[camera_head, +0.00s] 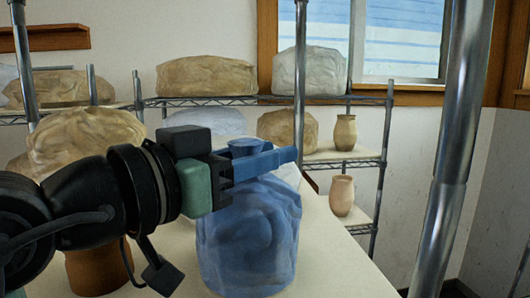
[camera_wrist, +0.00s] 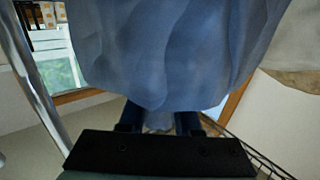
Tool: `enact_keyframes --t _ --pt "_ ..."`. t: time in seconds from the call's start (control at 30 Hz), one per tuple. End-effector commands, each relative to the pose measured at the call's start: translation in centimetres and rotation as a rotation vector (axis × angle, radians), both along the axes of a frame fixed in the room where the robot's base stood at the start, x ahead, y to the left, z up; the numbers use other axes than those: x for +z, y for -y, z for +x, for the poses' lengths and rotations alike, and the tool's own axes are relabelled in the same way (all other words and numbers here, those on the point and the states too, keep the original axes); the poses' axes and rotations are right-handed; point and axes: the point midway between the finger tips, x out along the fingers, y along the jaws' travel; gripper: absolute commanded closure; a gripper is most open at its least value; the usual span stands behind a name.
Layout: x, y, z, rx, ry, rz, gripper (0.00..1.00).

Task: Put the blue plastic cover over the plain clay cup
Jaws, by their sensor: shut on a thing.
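The blue plastic cover (camera_head: 248,240) is a crumpled, translucent bag shape with a small knob on top. It hangs upright below my gripper (camera_head: 268,160), which is shut on its top. In the wrist view the cover (camera_wrist: 165,50) fills the upper middle, with my gripper (camera_wrist: 160,122) at its narrow end. The cover is over or close to the pale table; I cannot tell whether its lower edge touches it. No cup shows clearly through it, and I cannot tell which cup is the plain clay one.
A brown pot (camera_head: 98,272) under a tan cover (camera_head: 82,138) stands at left, partly behind my arm. Wire shelves behind hold several wrapped shapes and two uncovered clay vessels, an upper one (camera_head: 345,132) and a lower one (camera_head: 341,195). A metal post (camera_head: 455,150) stands at right.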

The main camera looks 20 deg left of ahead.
Motion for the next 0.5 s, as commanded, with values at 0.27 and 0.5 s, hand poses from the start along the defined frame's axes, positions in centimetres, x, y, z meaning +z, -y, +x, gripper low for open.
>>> enact_keyframes --t 0.27,0.5 --pt "-0.63 0.0 0.0 0.0 0.001 0.0 1.0" --pt "-0.66 0.01 -0.01 0.0 0.001 0.0 0.39"
